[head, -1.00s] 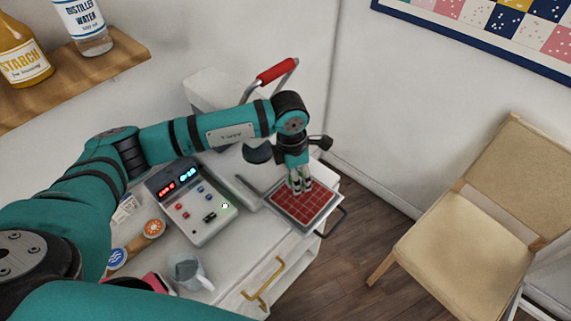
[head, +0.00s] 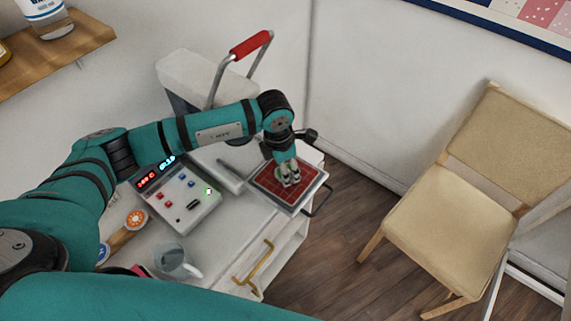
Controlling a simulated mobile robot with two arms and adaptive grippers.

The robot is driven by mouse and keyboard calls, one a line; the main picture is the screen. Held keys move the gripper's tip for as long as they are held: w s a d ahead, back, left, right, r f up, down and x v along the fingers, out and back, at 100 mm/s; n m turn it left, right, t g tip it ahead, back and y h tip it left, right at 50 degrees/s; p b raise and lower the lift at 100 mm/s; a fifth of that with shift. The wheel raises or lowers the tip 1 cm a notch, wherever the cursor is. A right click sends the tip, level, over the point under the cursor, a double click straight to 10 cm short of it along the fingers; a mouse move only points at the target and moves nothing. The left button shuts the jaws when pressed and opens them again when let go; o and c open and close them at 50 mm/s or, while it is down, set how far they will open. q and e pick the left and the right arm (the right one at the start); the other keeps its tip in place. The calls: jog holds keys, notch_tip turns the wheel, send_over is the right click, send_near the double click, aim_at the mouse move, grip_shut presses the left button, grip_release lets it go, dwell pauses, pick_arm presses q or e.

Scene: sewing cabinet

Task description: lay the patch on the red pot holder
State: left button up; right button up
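The red pot holder (head: 283,195), with a grid pattern, lies flat on a grey plate (head: 306,197) at the front right end of the cabinet top. My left gripper (head: 288,181) points down over the middle of the pot holder, with its fingertips at or just above the surface. The fingers look close together, but I cannot tell whether they hold anything. I cannot make out the patch; it may be hidden by the fingers. My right gripper is not in view.
A press with a red handle (head: 250,44) stands behind my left arm. A control box (head: 178,195) with lit displays and a glass mug (head: 176,262) are to the left. A gold cabinet handle (head: 254,267) is in front. A chair (head: 450,208) stands right, across open floor.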

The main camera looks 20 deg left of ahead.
pick_arm(q)
jog(key=o, duration=0.8)
jog(key=shift+c, duration=0.2)
jog(key=shift+r, duration=0.1)
notch_tip(320, 180, up, 12)
jog(key=s+a, duration=0.1)
jog(key=shift+f, duration=0.2)
